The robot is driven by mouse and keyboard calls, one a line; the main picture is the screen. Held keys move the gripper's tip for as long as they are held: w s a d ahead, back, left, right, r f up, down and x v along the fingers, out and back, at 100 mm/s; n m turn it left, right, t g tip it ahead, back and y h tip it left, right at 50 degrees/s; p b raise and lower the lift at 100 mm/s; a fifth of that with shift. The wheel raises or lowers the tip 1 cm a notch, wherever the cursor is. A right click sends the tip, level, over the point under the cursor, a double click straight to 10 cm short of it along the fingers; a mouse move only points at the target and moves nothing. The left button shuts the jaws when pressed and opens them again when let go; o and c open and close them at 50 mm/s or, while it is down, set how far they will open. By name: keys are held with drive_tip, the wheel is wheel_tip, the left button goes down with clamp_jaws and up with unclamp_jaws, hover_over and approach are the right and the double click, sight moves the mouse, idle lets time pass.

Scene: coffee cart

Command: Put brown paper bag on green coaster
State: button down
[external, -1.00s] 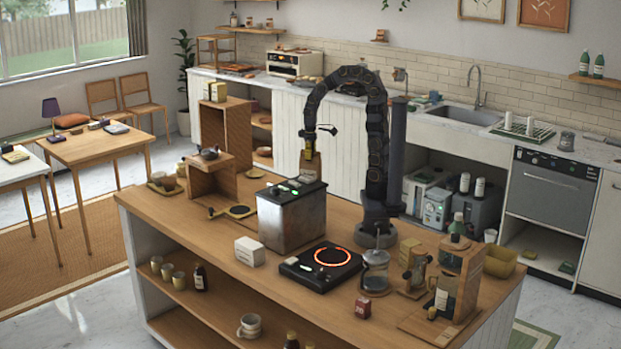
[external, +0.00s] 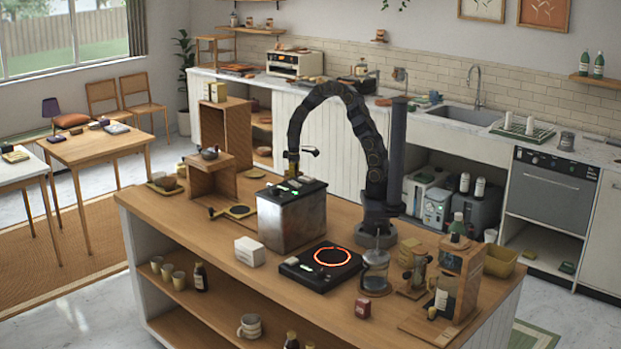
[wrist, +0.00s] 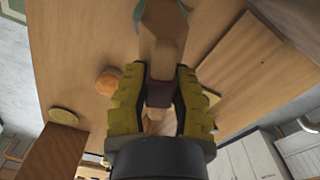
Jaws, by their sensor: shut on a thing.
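The brown paper bag (wrist: 163,38) is a tan folded shape between the yellow fingers of my gripper (wrist: 159,78) in the wrist view. My gripper is shut on it. In the external view my gripper (external: 293,170) points down just behind the metal box, which hides the bag there. A teal-green edge (wrist: 139,11), possibly the green coaster, shows beside the far end of the bag in the wrist view. The bag covers part of it, and I cannot tell whether they touch. The coaster does not show in the external view.
The metal box (external: 291,218) stands right in front of my gripper. A black hot plate (external: 321,262) with a glowing ring and a white box (external: 249,251) are nearby. A wooden stand (external: 212,176) is to the left. The wrist view shows an orange disc (wrist: 108,83) and bare wood.

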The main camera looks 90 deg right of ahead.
drive_tip(key=shift+f, duration=0.15)
drive_tip(key=c, duration=1)
unclamp_jaws()
wheel_tip(320, 180, up, 12)
drive_tip(key=shift+r, duration=0.1)
drive_tip(key=s+a+r+n, duration=0.15)
drive_tip(key=a+r, duration=0.25)
drive_tip(key=a, duration=0.7)
drive_tip(key=s+a+n, duration=0.1)
drive_tip(key=s+a, duration=0.4)
drive_tip(key=s+a+n+g, duration=0.1)
drive_tip(key=s+a, duration=0.4)
drive_tip(key=s, duration=0.1)
drive_tip(key=s+a+n, duration=0.1)
drive_tip(key=s+a, duration=0.4)
drive_tip(key=s, duration=0.1)
drive_tip(key=shift+s+g, duration=0.2)
drive_tip(key=shift+g, duration=0.2)
